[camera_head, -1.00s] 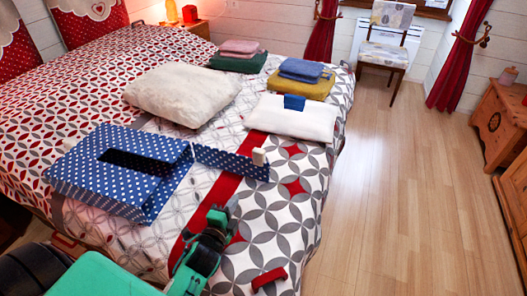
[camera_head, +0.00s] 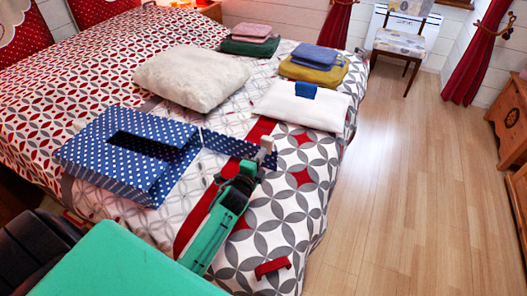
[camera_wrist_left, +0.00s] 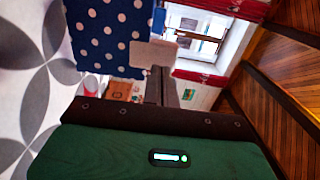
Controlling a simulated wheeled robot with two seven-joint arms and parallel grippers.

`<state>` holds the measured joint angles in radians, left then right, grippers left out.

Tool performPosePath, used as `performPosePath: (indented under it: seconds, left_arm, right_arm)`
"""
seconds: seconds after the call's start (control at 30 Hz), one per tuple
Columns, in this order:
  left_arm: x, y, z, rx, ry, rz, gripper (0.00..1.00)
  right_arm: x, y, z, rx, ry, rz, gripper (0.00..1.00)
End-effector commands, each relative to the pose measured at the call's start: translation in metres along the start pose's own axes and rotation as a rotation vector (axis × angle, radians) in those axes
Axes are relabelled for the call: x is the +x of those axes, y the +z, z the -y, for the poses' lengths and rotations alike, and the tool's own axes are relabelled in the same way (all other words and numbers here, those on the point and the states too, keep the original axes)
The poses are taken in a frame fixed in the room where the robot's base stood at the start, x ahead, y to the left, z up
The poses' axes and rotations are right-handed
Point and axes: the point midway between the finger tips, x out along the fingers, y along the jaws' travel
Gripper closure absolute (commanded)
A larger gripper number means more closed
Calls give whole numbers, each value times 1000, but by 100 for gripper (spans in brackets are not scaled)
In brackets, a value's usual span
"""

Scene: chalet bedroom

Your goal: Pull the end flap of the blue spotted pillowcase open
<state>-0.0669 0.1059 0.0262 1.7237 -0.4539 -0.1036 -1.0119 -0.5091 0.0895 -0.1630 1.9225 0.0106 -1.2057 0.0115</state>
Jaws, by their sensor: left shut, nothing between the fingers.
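The blue spotted pillowcase (camera_head: 93,150) lies on the bed, a boxy shape with a dark slot in its top. Its end flap (camera_head: 225,144) reaches out to the right as a narrow strip, ending in a pale tab (camera_head: 266,142). My left gripper (camera_head: 257,160) is at the tab end of the flap, shut with nothing held. In the left wrist view the spotted flap (camera_wrist_left: 108,35) and the tab (camera_wrist_left: 146,54) lie just beyond the fingers (camera_wrist_left: 160,85). Whether the fingers touch the tab I cannot tell. My right gripper is not in view.
A cream pillow (camera_head: 192,78) lies behind the pillowcase. A white cushion (camera_head: 300,106) with a blue piece (camera_head: 305,91) lies beyond my left gripper. Folded cloths (camera_head: 313,67) are farther back. A small red piece (camera_head: 272,267) lies near the bed's front edge. The floor (camera_head: 415,170) at right is clear.

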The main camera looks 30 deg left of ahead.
Motion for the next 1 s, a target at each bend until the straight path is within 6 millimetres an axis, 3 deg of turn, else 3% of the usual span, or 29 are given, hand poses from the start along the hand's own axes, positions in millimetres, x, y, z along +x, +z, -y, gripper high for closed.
performPosePath:
  seconds: [0.2, 0.73, 1.0]
  left_arm:
    - [20, 0, 0, 0, 0, 0, 100]
    - [26, 0, -1, -2, -2, 12, 100]
    - [58, -3, -3, -4, -3, 106, 100]
  right_arm:
    - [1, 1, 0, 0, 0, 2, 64]
    - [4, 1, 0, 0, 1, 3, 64]
    - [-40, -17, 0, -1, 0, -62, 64]
